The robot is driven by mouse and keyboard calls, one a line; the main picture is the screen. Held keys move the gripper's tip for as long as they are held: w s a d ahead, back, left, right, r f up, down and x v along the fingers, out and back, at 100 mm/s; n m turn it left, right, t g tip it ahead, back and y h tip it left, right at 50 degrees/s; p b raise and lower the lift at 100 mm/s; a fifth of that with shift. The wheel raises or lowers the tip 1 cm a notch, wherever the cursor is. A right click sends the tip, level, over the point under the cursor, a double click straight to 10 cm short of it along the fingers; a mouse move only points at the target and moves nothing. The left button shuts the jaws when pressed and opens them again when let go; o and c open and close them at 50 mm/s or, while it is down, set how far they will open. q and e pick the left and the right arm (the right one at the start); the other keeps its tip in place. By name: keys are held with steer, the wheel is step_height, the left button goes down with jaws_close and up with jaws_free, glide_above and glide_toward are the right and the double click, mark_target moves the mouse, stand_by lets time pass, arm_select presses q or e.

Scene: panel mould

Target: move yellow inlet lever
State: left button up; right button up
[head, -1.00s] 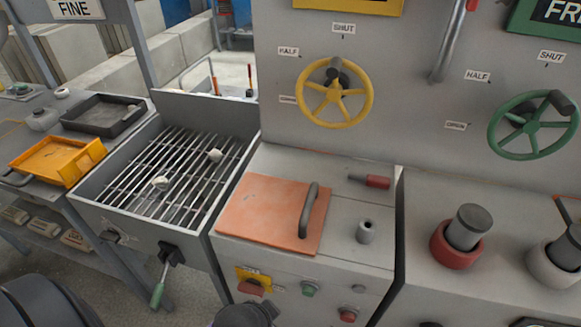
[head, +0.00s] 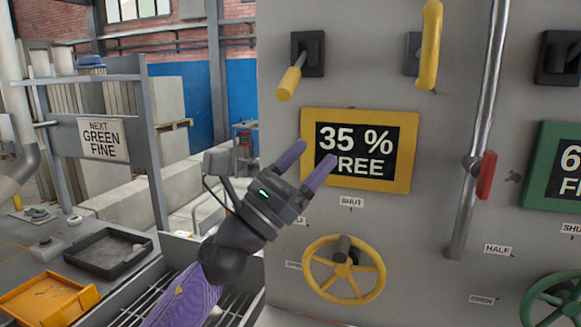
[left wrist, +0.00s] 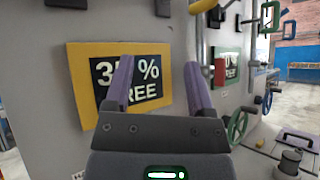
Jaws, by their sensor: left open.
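A lever with a yellow grip (head: 290,83) sticks out of a dark wall plate (head: 310,50) above the yellow-framed display; its grip points down and to the left. A second yellow handle (head: 430,45) stands upright on another plate to its right. I cannot tell from labels which is the inlet lever. My left gripper (head: 307,162) is open and empty, below the first lever and in front of the display's lower left, apart from both levers. Its fingers (left wrist: 158,75) also show in the left wrist view, pointing at the panel. My right gripper is not in view.
The display (head: 404,150) reads "35 % FREE". A yellow handwheel (head: 345,290) is below it. A steel pipe with a red handle (head: 486,175) runs up the panel at right. A green handwheel (head: 555,300) is at lower right. A tray (head: 105,255) sits at left.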

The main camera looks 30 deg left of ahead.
mark_target(282, 82)
arm_select(q)
steer(key=a+r+m+g, duration=0.1)
steer(key=r+m+g, duration=0.1)
steer(key=m, duration=0.5)
steer(key=s+a+r+m+g+h, duration=0.1)
steer(key=r+m+g, duration=0.1)
steer(key=m, duration=0.4)
steer(key=r+m+g, duration=0.3)
steer(key=r+m, duration=0.1)
steer(key=m, duration=0.3)
steer(key=shift+s+a+m+h, duration=0.25)
steer(key=shift+a+m+h, duration=0.05)
steer(key=shift+a+h, duration=0.1)
steer(key=s+a+r+m+y, duration=0.2)
steer(key=s+a+m+y, duration=0.1)
steer(key=a+y, duration=0.35)
steer(key=p+x, duration=0.1)
steer(key=x, duration=0.2)
steer(key=p+x, duration=0.1)
steer(key=x, duration=0.1)
steer(key=p+x, duration=0.1)
steer(key=x, duration=0.2)
steer(key=shift+w+a+r+p, duration=0.1)
steer(key=shift+w+r+p, duration=0.15)
steer(key=shift+w, duration=0.2)
steer(key=shift+w+f, duration=0.15)
steer(key=shift+w, duration=0.45)
steer(key=shift+w+d+f, duration=0.1)
steer(key=shift+d, duration=0.15)
